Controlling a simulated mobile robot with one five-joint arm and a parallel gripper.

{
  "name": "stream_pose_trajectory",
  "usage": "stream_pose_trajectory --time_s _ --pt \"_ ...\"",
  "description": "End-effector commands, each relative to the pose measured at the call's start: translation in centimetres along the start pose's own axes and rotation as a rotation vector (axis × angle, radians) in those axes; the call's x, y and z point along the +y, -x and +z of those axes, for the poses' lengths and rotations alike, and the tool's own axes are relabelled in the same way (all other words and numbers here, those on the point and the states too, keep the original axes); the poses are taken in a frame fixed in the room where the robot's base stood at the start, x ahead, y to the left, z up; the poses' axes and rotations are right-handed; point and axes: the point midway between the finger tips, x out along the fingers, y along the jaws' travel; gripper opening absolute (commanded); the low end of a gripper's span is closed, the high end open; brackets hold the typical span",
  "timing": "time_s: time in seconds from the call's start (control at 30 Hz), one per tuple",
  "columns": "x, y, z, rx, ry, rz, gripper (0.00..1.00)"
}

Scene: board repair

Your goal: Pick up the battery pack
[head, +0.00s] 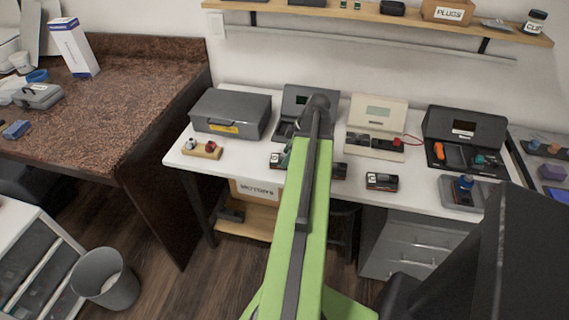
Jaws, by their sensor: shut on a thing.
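My green and grey arm reaches over the white workbench, and its dark wrist joint (318,103) shows near the bench's back. The jaws of my gripper are hidden by my arm. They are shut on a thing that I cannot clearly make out. A small dark pack (339,170) shows just right of the arm; I cannot tell whether it is in the jaws. Another small dark piece (277,160) with a pale label shows just left of the arm. A black pack with orange ends (381,181) lies apart on the bench's front, to the right.
A grey case (231,114) and a wooden block with knobs (202,149) stand left. A beige tester (378,120) and an open black case (466,137) stand right, near a grey base with a blue knob (463,191). A shelf (410,20) runs above.

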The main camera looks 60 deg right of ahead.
Motion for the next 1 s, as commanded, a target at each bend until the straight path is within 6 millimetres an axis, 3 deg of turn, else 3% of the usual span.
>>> stream_pose_trajectory --time_s 0.13,0.47,0.77,1.0 --pt "0.0 0.0 0.0 0.0 0.0 0.0 0.14" --pt "0.0 0.6 -0.2 0.0 0.0 0.0 0.14" --pt "0.0 4.7 -1.9 0.001 0.0 0.0 0.14" --pt "-1.3 9.6 1.9 0.0 -0.004 0.001 0.14"
